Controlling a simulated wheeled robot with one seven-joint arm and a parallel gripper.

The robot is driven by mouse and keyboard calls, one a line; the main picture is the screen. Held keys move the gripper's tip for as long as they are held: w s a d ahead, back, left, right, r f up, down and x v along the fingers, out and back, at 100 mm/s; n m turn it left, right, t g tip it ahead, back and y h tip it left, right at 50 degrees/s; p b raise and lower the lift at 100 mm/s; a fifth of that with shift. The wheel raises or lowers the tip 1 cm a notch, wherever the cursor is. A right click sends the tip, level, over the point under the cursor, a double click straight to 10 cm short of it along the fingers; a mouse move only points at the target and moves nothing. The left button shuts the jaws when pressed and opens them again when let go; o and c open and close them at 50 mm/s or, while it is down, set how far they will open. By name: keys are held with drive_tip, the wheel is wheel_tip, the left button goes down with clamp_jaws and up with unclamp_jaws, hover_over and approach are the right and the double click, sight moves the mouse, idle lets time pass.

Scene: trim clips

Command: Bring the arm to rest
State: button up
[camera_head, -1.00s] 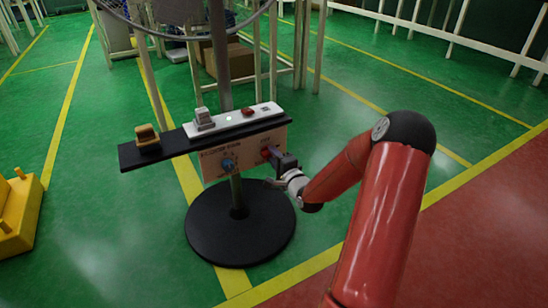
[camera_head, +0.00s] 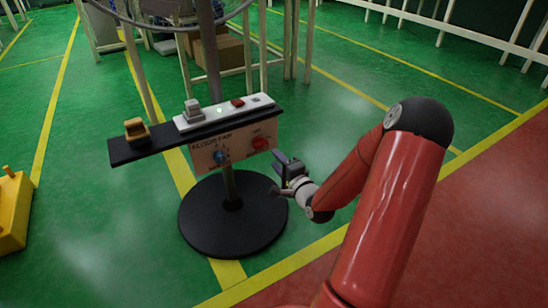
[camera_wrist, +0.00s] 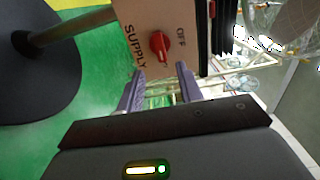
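My gripper (camera_head: 284,172) is at the right of the control stand's panel, apart from it. In the wrist view my gripper (camera_wrist: 158,88) has its two fingers spread with nothing between them. The red knob (camera_wrist: 159,46) also shows in the wrist view between the words SUPPLY and OFF, beyond the fingertips. My red arm reaches in from the lower right.
The round black base (camera_head: 220,235) stands below. A yellow object (camera_head: 12,215) is at left. Green floor is open at right.

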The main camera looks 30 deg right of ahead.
idle(0.4)
drive_tip(key=s+a+r+n+g+h+p, duration=0.25)
drive_tip(key=s+a+r+n+g, duration=0.25)
drive_tip(key=a+r+n+g, duration=0.45)
drive_tip(key=s+a+r+n+g, duration=0.1)
drive_tip(key=s+a+r+n, duration=0.1)
drive_tip(key=s, duration=0.5)
drive_tip(key=s+a+r+n+g+y, duration=0.1)
drive_tip(key=s+a+r+n, duration=0.2)
drive_tip(key=s, duration=0.4)
drive_tip(key=s+a+r+n+g+y+p, duration=0.1)
drive_tip(key=s+a+r+n, duration=0.2)
drive_tip(key=s, duration=0.4)
drive_tip(key=shift+s+a+r, duration=0.35)
drive_tip(key=shift+a+r, duration=0.35)
drive_tip(key=shift+r, duration=0.1)
